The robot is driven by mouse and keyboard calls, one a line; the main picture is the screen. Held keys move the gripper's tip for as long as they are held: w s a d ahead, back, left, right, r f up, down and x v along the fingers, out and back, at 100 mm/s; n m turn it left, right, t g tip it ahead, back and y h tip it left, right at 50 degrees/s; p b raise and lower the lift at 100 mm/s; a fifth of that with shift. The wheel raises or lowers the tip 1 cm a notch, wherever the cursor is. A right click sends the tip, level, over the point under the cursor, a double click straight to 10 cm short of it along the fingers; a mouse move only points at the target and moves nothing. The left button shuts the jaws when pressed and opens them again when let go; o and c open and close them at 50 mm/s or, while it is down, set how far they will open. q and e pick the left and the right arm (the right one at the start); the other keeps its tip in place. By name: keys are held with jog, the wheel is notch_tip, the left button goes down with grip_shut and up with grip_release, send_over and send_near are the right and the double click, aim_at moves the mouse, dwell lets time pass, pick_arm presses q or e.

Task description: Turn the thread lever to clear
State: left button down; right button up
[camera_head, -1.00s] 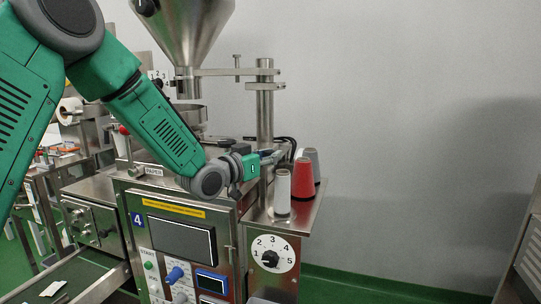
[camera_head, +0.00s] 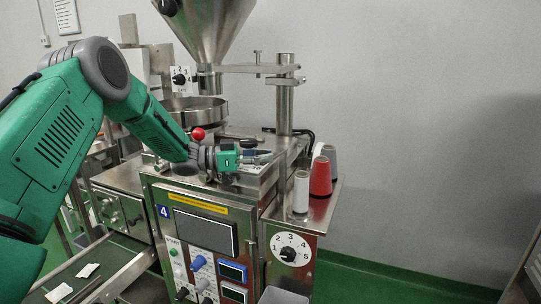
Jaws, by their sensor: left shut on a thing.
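My left gripper (camera_head: 258,157) is over the right part of the packing machine's top, behind the front panel. Its fingers point right and are shut on what seems to be the thread lever; the fingers hide most of it. A pale label lies just under the fingers, too small to read. A red ball knob (camera_head: 198,134) stands up behind my left wrist. The packing machine (camera_head: 250,225) carries a blue number 4 plate and a screen. My right gripper is not in view.
White (camera_head: 301,192), red (camera_head: 320,176) and grey (camera_head: 330,158) thread cones stand on the right shelf. A numbered dial (camera_head: 289,252) is below them. The steel hopper (camera_head: 208,30) and its post (camera_head: 285,105) rise behind my gripper. A chute (camera_head: 125,270) runs at lower left.

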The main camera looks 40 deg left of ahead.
pick_arm(q)
jog(key=shift+a, duration=0.1)
jog(key=shift+s, duration=0.1)
dwell(0.3)
jog(key=c, duration=1.4)
grip_release()
jog(key=shift+o, duration=0.5)
jog(key=shift+s, duration=0.1)
jog(key=v, duration=1.2)
jog(key=shift+a+f, duration=0.1)
jog(key=shift+a, duration=0.05)
